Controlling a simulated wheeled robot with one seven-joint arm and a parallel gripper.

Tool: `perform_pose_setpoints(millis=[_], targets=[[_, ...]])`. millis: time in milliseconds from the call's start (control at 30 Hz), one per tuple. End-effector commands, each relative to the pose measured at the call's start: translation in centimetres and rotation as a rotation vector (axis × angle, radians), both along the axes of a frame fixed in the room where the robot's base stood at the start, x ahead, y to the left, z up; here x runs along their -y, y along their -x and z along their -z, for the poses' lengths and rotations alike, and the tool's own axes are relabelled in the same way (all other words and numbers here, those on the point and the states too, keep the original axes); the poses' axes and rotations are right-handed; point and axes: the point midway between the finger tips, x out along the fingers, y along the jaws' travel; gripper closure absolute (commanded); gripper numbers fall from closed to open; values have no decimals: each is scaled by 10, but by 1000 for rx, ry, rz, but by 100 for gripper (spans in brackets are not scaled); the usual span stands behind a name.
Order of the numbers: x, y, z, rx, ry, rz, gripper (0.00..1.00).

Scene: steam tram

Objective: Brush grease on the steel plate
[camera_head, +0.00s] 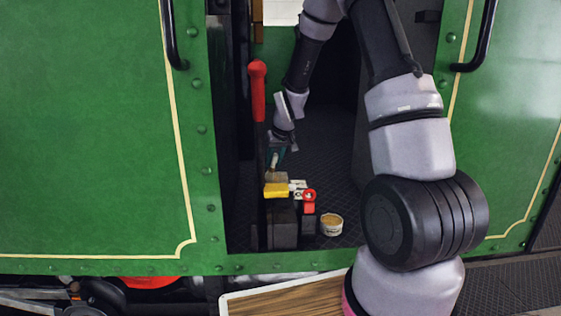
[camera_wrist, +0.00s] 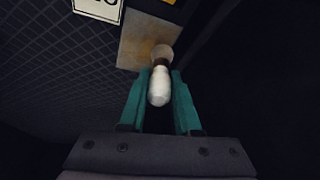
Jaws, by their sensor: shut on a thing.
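My gripper (camera_head: 275,156) is low inside the tram doorway in the head view. In the wrist view its teal fingers (camera_wrist: 159,88) are shut on a brush with a pale rounded handle (camera_wrist: 159,90). The brush's dark collar and bristle end point away from me and overlap the steel plate (camera_wrist: 134,48), a grey-brown square with a rusty tint. I cannot tell whether the bristles touch it. In the head view the plate (camera_head: 277,178) shows only partly, behind a yellow block. An open tin with pale yellowish contents, apparently the grease (camera_head: 332,223), stands on the floor right of the blocks.
A red-handled lever (camera_head: 257,90) stands upright left of my gripper. The yellow block (camera_head: 276,191), a white tag (camera_head: 298,185) and a red part (camera_head: 309,197) crowd the plate's near side. Green tram walls (camera_head: 90,130) flank the narrow doorway. A wooden board (camera_head: 290,301) lies in front.

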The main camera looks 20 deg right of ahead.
Motion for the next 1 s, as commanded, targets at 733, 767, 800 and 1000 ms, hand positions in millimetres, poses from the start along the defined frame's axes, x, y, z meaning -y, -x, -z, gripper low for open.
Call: perform_pose_setpoints(millis=[733,767,800,1000], targets=[[2,-17,-1,-1,0,3,100],[4,-16,-1,-1,0,3,100],[8,-15,-1,-1,-1,4,100],[25,-12,0,-1,-2,4,100]])
